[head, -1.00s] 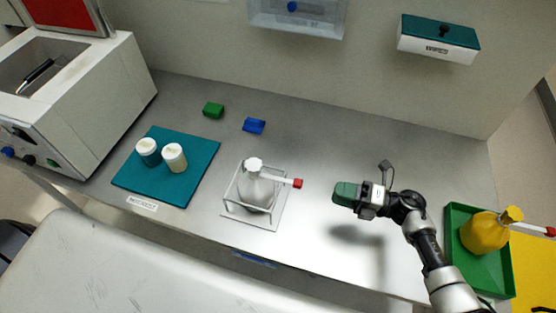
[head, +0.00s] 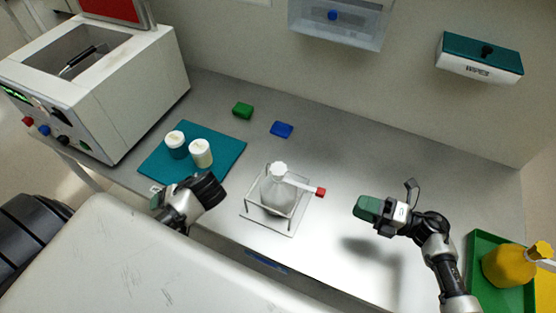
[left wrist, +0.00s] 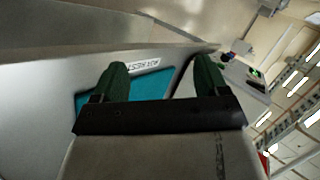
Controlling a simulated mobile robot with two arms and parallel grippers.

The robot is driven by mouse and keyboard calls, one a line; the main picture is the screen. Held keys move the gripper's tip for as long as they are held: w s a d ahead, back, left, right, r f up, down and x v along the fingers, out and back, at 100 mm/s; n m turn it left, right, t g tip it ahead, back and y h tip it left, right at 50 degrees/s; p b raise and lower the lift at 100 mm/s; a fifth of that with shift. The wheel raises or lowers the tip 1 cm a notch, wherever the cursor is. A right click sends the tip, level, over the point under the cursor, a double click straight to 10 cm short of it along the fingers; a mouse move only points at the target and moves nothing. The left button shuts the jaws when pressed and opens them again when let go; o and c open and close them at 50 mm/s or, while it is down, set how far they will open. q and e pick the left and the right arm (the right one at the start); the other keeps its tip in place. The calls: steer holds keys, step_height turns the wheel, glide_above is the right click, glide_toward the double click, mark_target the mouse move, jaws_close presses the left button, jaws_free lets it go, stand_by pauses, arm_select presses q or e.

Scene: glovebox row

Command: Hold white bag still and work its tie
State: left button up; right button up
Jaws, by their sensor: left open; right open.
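The white bag (head: 277,193) stands upright in a wire-frame holder (head: 246,214) at the middle of the bench. Its gathered neck carries a white tie (head: 299,185) with a red end (head: 320,192) that sticks out to the right. My right gripper (head: 366,208) hangs above the bench to the right of the bag, apart from it, open and empty. My left gripper (head: 211,188) is at the bench's front edge, left of the bag and apart from it. In the left wrist view its green fingers (left wrist: 161,76) are spread with nothing between them.
A teal mat (head: 224,154) with two white-capped jars (head: 201,153) lies behind my left gripper. Green (head: 242,111) and blue (head: 282,130) blocks lie at the back. A green tray (head: 483,247) holds a yellow bag (head: 508,265) at right. A white machine (head: 120,90) stands left.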

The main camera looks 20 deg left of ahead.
arm_select(q)
steer(key=w+d+r+m+t+h, duration=0.1)
steer(key=w+d+r+t+h, duration=0.15)
steer(key=d, duration=0.45)
steer(key=w+d+r+m+t+h, duration=0.1)
steer(key=w+d+r+h, duration=0.25)
steer(key=d, duration=0.35)
steer(key=t+h, duration=0.1)
steer(key=t, duration=0.3)
glide_toward(278, 170)
steer(key=x, duration=0.2)
steer(key=shift+n, duration=0.4)
steer(key=x, duration=1.1)
steer(key=shift+d, duration=0.1)
steer(key=c, duration=1.2)
steer(key=shift+c, duration=0.2)
steer(key=shift+s+f, duration=0.15)
steer(key=shift+f, duration=0.05)
